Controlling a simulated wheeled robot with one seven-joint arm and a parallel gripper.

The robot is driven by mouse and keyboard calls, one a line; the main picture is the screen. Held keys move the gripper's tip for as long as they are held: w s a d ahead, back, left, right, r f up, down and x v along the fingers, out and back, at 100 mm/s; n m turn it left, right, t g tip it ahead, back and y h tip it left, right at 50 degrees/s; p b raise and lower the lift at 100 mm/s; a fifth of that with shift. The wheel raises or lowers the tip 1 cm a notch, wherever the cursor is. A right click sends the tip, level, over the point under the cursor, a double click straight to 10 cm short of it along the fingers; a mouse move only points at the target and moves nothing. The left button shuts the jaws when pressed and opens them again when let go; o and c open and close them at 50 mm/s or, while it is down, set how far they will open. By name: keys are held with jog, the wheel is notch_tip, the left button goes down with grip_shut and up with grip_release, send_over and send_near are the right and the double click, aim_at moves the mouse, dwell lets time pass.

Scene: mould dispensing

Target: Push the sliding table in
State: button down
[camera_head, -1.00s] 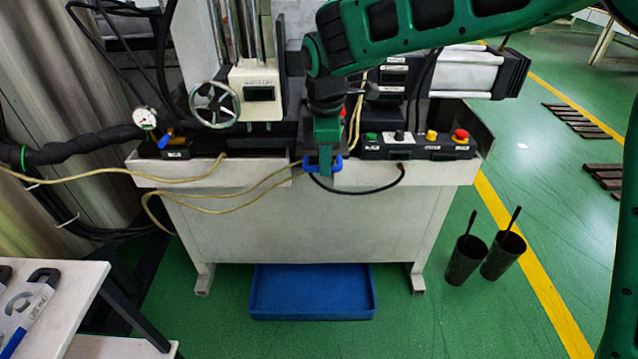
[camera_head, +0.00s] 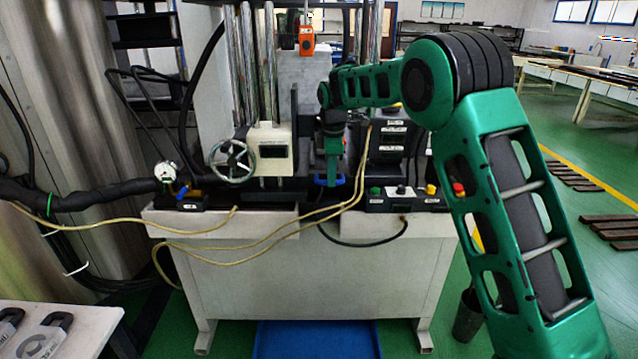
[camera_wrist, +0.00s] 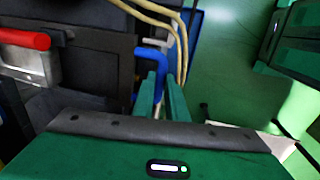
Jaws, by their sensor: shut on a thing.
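The sliding table is part of the machine on the white bench; I see its dark plate (camera_wrist: 90,68) in the wrist view, and my arm hides much of it in the head view. A blue handle (camera_head: 329,181) sits at its front, and the handle also shows in the wrist view (camera_wrist: 150,58). My green gripper (camera_head: 332,172) points down at the handle, in front of the machine's middle. In the wrist view its two fingers (camera_wrist: 160,85) are close together at the handle, shut on it. The exact contact is partly hidden.
A control panel (camera_head: 405,203) with coloured buttons is right of the gripper. A white handwheel unit (camera_head: 268,150) and a gauge (camera_head: 166,171) are to the left. Yellow hoses (camera_head: 345,205) hang close by the gripper. A blue tray (camera_head: 318,340) lies below the bench.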

jog(key=shift+w+a+r, duration=0.15)
jog(key=shift+w+r, duration=0.05)
jog(key=shift+w, duration=0.15)
jog(key=c, duration=1.8)
grip_release()
jog(key=shift+f, duration=0.15)
jog(key=shift+o, duration=0.2)
jog(key=shift+s, duration=0.1)
notch_tip(320, 180, up, 11)
jog(key=s, duration=0.1)
jog(key=shift+s+f, duration=0.2)
jog(key=shift+s, duration=0.15)
